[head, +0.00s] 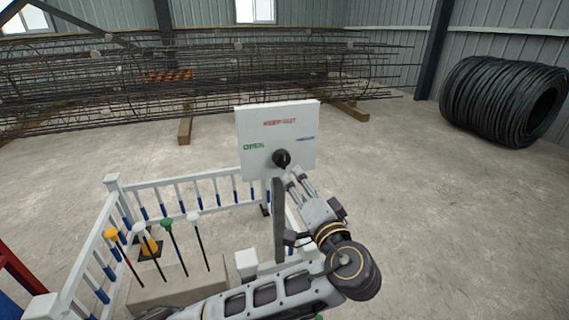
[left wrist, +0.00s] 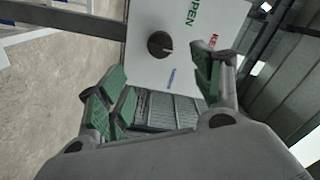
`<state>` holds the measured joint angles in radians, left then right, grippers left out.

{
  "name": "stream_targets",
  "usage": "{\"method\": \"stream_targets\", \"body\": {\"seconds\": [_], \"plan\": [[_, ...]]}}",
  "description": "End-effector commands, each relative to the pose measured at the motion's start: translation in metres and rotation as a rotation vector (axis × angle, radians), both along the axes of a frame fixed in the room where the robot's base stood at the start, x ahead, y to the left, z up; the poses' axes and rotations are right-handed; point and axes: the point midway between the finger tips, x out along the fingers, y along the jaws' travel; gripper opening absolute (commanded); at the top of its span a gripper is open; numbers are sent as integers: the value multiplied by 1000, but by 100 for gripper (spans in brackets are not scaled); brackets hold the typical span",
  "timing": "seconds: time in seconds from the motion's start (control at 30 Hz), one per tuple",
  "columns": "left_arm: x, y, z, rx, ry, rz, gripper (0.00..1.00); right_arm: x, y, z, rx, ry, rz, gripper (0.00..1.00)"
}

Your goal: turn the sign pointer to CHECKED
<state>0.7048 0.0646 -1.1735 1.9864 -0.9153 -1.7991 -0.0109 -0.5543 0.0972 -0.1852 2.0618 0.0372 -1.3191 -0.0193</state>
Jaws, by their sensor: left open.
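A white square sign board (head: 300,118) stands on a grey post. It has a green OPEN label on the left, a red label at the top that seems to read KEEP OUT, and a small unreadable blue label on the right. A round black pointer knob (head: 282,158) sits low on its face. In the left wrist view the knob (left wrist: 160,45) has a light mark facing the red label. My left gripper (head: 294,178) is open just below and right of the knob, apart from it. Its green-padded fingers (left wrist: 160,88) have nothing between them.
A white railing (head: 190,180) encloses a block with several colored-cap rods (head: 168,226) at left of the post. A long rebar cage (head: 150,85) lies behind on timbers. A black coil (head: 500,100) lies at the right. The floor right of the sign is clear.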

Motion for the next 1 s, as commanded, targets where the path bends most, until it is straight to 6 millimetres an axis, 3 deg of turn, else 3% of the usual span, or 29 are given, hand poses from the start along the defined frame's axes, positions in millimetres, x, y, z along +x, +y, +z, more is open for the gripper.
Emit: {"method": "stream_targets", "body": {"seconds": [0.7, 1.0], "plan": [[87, 29, 0, 0, -2, 2, 66, 5, 3, 12, 13, -26, 1, 0], [114, 38, 0, -1, -1, 2, 66, 0, 4, 14, 16, -23, 2, 0]]}}
